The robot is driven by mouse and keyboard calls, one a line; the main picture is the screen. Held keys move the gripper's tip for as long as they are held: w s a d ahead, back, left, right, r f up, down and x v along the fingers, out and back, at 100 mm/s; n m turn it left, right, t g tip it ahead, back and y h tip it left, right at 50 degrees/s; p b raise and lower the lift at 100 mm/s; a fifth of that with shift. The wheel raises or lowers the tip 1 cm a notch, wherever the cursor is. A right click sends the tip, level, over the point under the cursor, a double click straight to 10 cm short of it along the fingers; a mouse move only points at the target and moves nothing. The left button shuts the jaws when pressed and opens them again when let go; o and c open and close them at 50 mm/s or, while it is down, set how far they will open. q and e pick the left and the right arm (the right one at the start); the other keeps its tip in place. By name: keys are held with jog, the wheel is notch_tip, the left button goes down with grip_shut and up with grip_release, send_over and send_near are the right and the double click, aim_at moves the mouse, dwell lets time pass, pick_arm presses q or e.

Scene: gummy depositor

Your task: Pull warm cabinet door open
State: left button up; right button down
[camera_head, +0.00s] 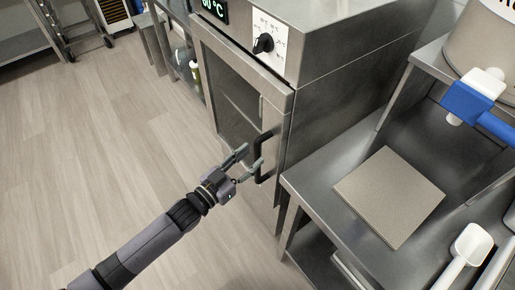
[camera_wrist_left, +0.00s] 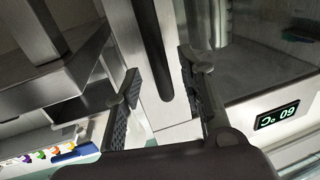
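The warm cabinet (camera_head: 345,65) is a steel box with a glass-paned door (camera_head: 232,95) on its front. The door looks shut. Its black vertical bar handle (camera_head: 265,140) sits near the door's right edge. My left gripper (camera_head: 251,157) is open and empty in front of the lower part of the handle. In the left wrist view, the fingers (camera_wrist_left: 158,75) are spread, and the dark handle (camera_wrist_left: 152,45) appears between them. I cannot tell whether either finger touches it. My right gripper is in neither view.
A steel table (camera_head: 325,218) with a flat grey plate (camera_head: 390,196) stands right of the cabinet. A white scoop (camera_head: 470,245) lies at its right. The black dial (camera_head: 263,43) and green display (camera_head: 214,6) are above the door. The floor (camera_head: 90,150) at left is clear.

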aim_at(255, 154)
pick_arm(q)
jog(key=shift+x, duration=1.85)
jog(key=shift+c, duration=0.3)
grip_shut()
